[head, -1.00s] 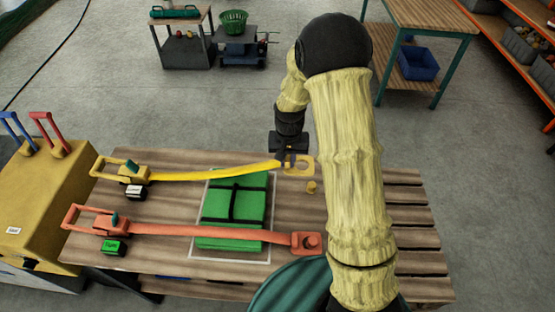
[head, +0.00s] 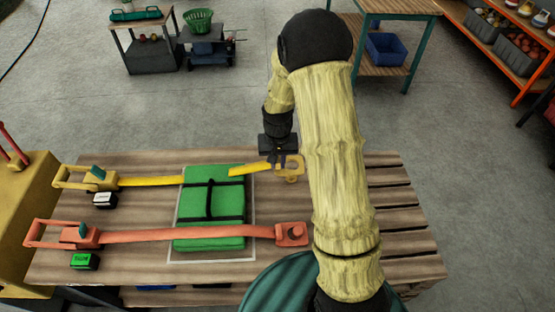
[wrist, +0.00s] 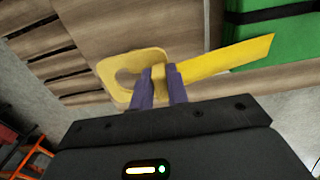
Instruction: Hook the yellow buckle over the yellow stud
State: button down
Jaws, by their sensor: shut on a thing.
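My gripper (head: 277,160) is shut on the yellow buckle (head: 290,162), a flat plate with a hole. In the wrist view the fingers (wrist: 161,84) pinch the buckle (wrist: 110,67) at its strap end. The yellow strap (head: 150,181) runs from its ratchet (head: 100,180) at the left to the green bundle (head: 228,205). A separate-looking length runs from the bundle to the buckle. The yellow stud (head: 293,179) shows only in part at the buckle's near edge. I cannot tell whether the hole is around it. In the wrist view the stud is not distinguishable.
A red strap (head: 150,236) crosses the bundle's near part, and its buckle (head: 285,234) sits around a red stud (head: 296,231). All lie on a slatted wooden pallet table (head: 130,264). A yellow box (head: 22,225) stands at the left. The table's right side is bare.

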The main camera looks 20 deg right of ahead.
jog(key=shift+f+b, duration=1.65)
jog(key=shift+f, duration=1.45)
jog(key=c, duration=1.3)
grip_release()
jog(key=shift+r, duration=0.1)
notch_tip(320, 180, up, 17)
jog(key=shift+r, duration=0.15)
jog(key=shift+a, duration=0.1)
